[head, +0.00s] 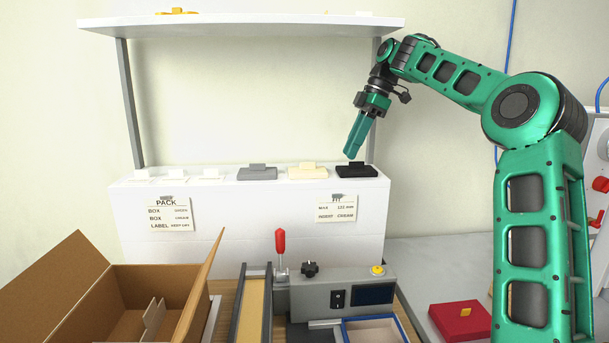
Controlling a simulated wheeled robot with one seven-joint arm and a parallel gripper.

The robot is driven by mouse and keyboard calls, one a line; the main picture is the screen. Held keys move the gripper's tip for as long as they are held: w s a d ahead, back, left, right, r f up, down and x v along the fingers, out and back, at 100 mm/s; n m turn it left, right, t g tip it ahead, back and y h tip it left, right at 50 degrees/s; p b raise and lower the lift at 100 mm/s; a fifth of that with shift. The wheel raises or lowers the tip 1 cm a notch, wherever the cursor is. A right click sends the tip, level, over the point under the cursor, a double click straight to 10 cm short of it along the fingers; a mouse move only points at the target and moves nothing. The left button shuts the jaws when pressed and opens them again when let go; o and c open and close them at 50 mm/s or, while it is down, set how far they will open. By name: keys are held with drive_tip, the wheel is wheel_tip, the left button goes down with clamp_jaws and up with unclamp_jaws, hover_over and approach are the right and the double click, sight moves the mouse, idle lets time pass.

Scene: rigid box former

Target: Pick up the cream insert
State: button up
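The cream insert (308,174) is a flat pale block with a small raised tab, on the white ledge (240,196) between a grey insert (257,174) and a black insert (356,171). Nothing covers it. My gripper (350,156) points down, to the right of the cream insert and just above or behind the black insert. Its teal fingers overlap from this side, so any gap between them is hidden. I see nothing held in it.
Several white inserts (174,176) sit farther left on the ledge. A shelf (240,26) hangs above. In front are an open cardboard box (70,290), a machine with a red-handled lever (280,242), a blue-rimmed tray (375,329) and a red block (459,321).

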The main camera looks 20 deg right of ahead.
hover_over(323, 169)
drive_tip(key=shift+w+d, duration=0.1)
drive_tip(key=shift+w, duration=0.05)
drive_tip(key=shift+w+a, duration=0.2)
drive_tip(key=shift+a, duration=1)
drive_tip(key=shift+x, duration=1.05)
drive_tip(key=shift+a+f, duration=0.2)
drive_tip(key=shift+f, duration=0.25)
clamp_jaws()
